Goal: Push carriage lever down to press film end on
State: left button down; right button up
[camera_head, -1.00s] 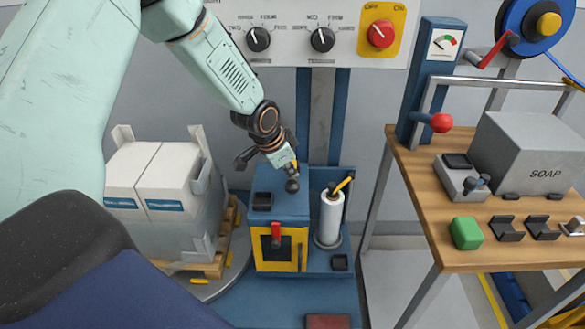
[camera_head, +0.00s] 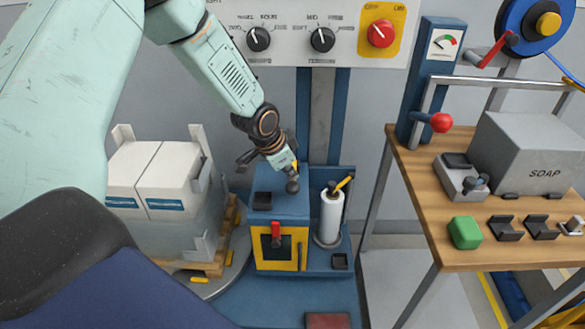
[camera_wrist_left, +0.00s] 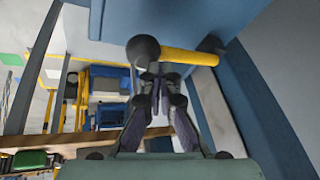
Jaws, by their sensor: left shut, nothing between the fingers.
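The carriage lever is a yellow rod (camera_wrist_left: 190,57) with a dark round knob (camera_wrist_left: 143,50). In the head view the knob (camera_head: 292,186) is just below my left gripper (camera_head: 287,166), above the blue carriage (camera_head: 290,206). My left gripper is shut and empty. In the wrist view its fingertips (camera_wrist_left: 158,72) are right beside the knob and rod; I cannot tell whether they touch. The white film roll (camera_head: 331,216) stands upright on the carriage, right of the lever. My right gripper is not in view.
Wrapped boxes (camera_head: 150,170) stand on a pallet at left. A wooden table (camera_head: 450,255) at right holds a grey SOAP box (camera_head: 530,150) and a green block (camera_head: 465,232). A control panel (camera_head: 290,45) is behind. A red lever (camera_head: 276,232) sits on the carriage front.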

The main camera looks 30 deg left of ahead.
pick_arm(q)
jog(key=shift+w+a+r+b, duration=0.15)
jog(key=shift+w+r+b, duration=0.05)
jog(key=shift+r+b, duration=0.35)
jog(key=shift+w+a+r+b, duration=0.1)
jog(key=shift+w+r+b, duration=0.1)
jog(key=shift+r+b, duration=0.3)
jog(key=shift+w+a+r, duration=0.1)
jog(key=shift+w+r, duration=0.1)
jog(key=shift+r, duration=0.4)
jog(key=shift+w+a+r, duration=0.1)
jog(key=shift+w+r, duration=0.1)
jog(key=shift+r, duration=0.4)
jog(key=r, duration=0.1)
jog(key=w+r+p, duration=0.1)
jog(key=r, duration=0.1)
jog(key=a+r+p, duration=0.1)
jog(key=shift+w+r, duration=0.3)
jog(key=shift+w, duration=0.05)
